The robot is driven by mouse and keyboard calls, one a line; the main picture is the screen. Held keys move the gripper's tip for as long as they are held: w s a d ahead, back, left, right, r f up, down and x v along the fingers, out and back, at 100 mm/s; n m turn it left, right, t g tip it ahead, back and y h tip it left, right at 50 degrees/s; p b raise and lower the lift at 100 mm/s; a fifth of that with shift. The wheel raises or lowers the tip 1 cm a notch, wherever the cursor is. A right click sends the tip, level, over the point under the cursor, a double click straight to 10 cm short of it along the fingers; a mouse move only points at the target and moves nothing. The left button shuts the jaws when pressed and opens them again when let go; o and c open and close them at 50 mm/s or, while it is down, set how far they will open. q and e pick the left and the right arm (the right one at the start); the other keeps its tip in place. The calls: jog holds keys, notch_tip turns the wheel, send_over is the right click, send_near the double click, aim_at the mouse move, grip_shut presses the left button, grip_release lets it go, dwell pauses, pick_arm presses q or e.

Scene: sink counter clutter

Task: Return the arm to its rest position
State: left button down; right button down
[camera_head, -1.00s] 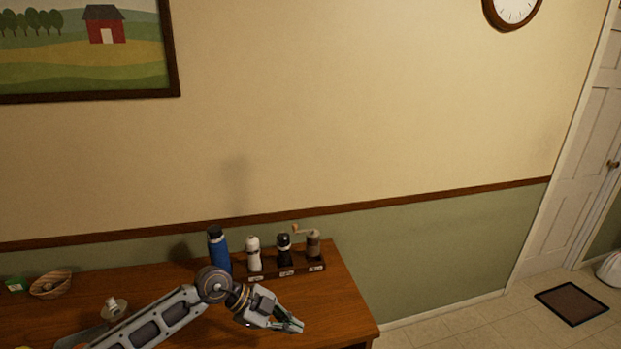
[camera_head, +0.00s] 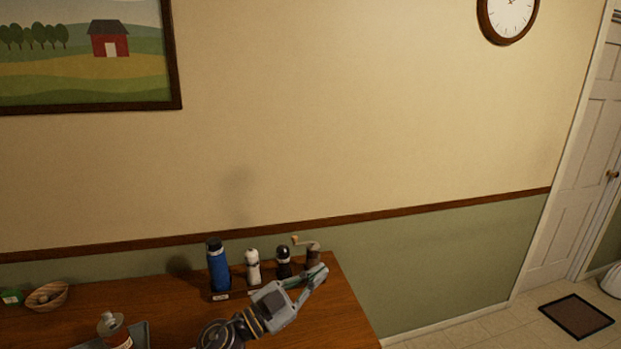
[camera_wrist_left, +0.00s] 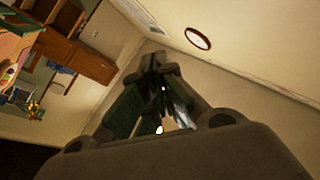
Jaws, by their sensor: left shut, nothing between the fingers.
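My left gripper (camera_head: 309,284) is above the right end of the wooden counter (camera_head: 345,318), pointing up and to the right in the head view. Its fingers are shut with nothing between them. In the left wrist view the shut fingers (camera_wrist_left: 158,65) point toward the wall. My right gripper is not in view.
A blue bottle (camera_head: 218,268), a white shaker (camera_head: 253,266) and a dark shaker (camera_head: 284,262) stand in a row by the wall. At left are a wooden bowl (camera_head: 47,296), a green item (camera_head: 12,297), and a can-like container (camera_head: 113,330) by a grey tray (camera_head: 141,334).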

pick_arm(q)
jog(key=w+a+f+n+t+y, duration=0.2)
jog(key=a+n+t+y, duration=0.2)
jog(key=a+n+y, duration=0.3)
jog(key=w+a+f+n+t+y, duration=0.2)
jog(key=a+f+n+t+y, duration=0.1)
jog(key=a+n+y, duration=0.35)
jog(key=s+a+f+n+g+y, duration=0.3)
jog(key=s+a+f+g+y, duration=0.25)
jog(key=a+f, duration=0.4)
jog(key=s+f+m+g+h, duration=0.1)
jog(key=s+f+g, duration=0.5)
jog(key=s, duration=0.4)
jog(key=s+f+m+g+h, duration=0.1)
jog(key=s+f+g, duration=0.3)
jog(key=s+f, duration=0.55)
notch_tip(320, 180, down, 32)
jog(key=s+g, duration=0.1)
jog(key=s, duration=0.2)
jog(key=s+a+f, duration=0.2)
jog(key=s+f, duration=0.8)
jog(key=s, duration=0.1)
jog(key=s+a+f+g, duration=0.1)
jog(key=s+a+f, duration=0.1)
jog(key=s+f, duration=0.7)
jog(key=shift+s+a+f+y, duration=0.25)
jog(key=shift+s+f+y, duration=0.1)
jog(key=shift+s, duration=0.6)
